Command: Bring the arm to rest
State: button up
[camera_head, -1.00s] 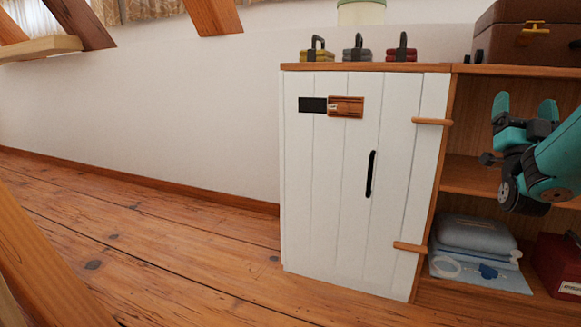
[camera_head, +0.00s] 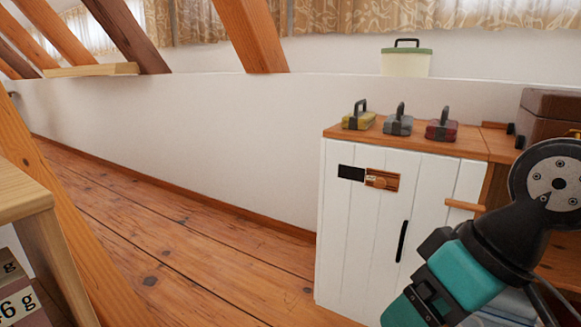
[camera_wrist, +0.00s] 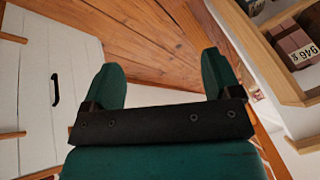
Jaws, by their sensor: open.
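My gripper shows in the wrist view (camera_wrist: 160,78), its two teal fingers spread wide apart with nothing between them. Wood floor lies behind the gap. In the head view my arm hangs at the lower right, in front of the cabinet (camera_head: 361,235), bent at a black joint, with its teal end pointing down and left. The fingertips are cut off or hidden there. The white plank door with a black handle (camera_head: 402,241) looks closed.
A yellow case (camera_head: 358,121), a grey case (camera_head: 398,126) and a red case (camera_head: 443,130) stand on the cabinet top beside a brown box (camera_head: 548,112). A lidded tub (camera_head: 406,63) stands behind. Wooden shelving (camera_head: 22,195) is close at left; open floor (camera_head: 180,250) lies between.

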jog(key=s+r+n+g+p, duration=0.1)
jog(key=s+r+g, duration=0.1)
jog(key=s, duration=0.3)
notch_tip(320, 180, up, 37)
jog(key=p, duration=3.7)
jog(key=shift+w+d+h, duration=0.2)
jog(key=shift+w+h, duration=0.1)
jog(key=shift+w, duration=0.1)
